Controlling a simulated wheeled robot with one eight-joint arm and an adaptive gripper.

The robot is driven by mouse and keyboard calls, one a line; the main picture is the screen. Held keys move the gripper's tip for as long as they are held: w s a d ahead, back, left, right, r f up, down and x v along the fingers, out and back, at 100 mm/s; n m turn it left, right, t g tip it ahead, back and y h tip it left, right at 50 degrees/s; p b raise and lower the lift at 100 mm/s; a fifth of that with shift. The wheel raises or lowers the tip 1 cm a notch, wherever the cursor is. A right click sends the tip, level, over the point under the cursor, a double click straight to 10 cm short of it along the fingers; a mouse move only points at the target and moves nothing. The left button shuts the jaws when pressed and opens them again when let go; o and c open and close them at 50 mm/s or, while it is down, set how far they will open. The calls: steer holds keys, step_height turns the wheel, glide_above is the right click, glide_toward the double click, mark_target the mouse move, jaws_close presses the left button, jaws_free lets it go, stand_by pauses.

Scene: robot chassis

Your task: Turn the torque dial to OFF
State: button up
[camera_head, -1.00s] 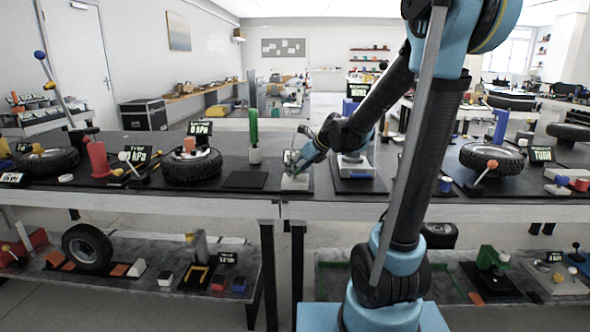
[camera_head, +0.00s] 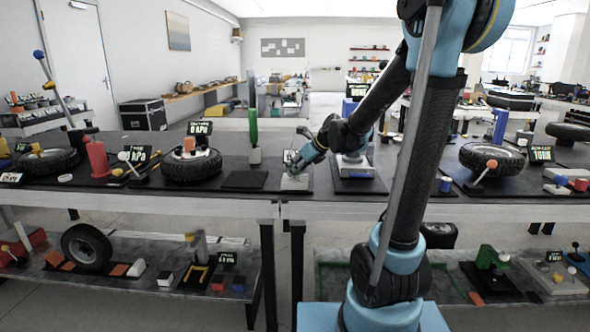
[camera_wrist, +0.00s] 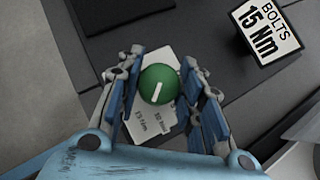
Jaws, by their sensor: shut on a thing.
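The torque dial (camera_wrist: 158,84) is a round green knob with a white pointer line. In the wrist view the line runs nearly upright, its upper end leaning slightly right. The dial sits on a white plate (camera_wrist: 152,121) with printed labels; one seems to read 15 Nm, and no OFF label is readable. The plate also shows on the bench in the head view (camera_head: 294,183). My gripper (camera_wrist: 160,86) has its blue-padded fingers on either side of the knob and is shut on it. In the head view my gripper (camera_head: 296,166) is low over the plate and hides the knob.
A sign reading BOLTS 15 Nm (camera_wrist: 264,32) stands behind the dial in the wrist view. A grey device (camera_head: 354,167) stands to the right.

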steer(key=n+g, duration=0.1)
steer(key=n, duration=0.1)
steer(key=n+g+y, duration=0.1)
steer(key=n, duration=0.1)
steer(key=shift+w+d+g+y, duration=0.1)
steer(key=shift+w+g+y, duration=0.1)
steer(key=shift+g+y, duration=0.1)
steer(key=n+g, duration=0.3)
steer(key=n, duration=0.1)
steer(key=shift+n+g, duration=0.3)
steer(key=n+g, duration=0.3)
steer(key=n, duration=0.1)
steer(key=shift+w, duration=0.1)
steer(key=shift+n+g+h, duration=1.1)
steer(key=shift+n+g, duration=0.2)
steer(key=shift+n, duration=0.7)
steer(key=o, duration=1.1)
steer(key=shift+c, duration=0.2)
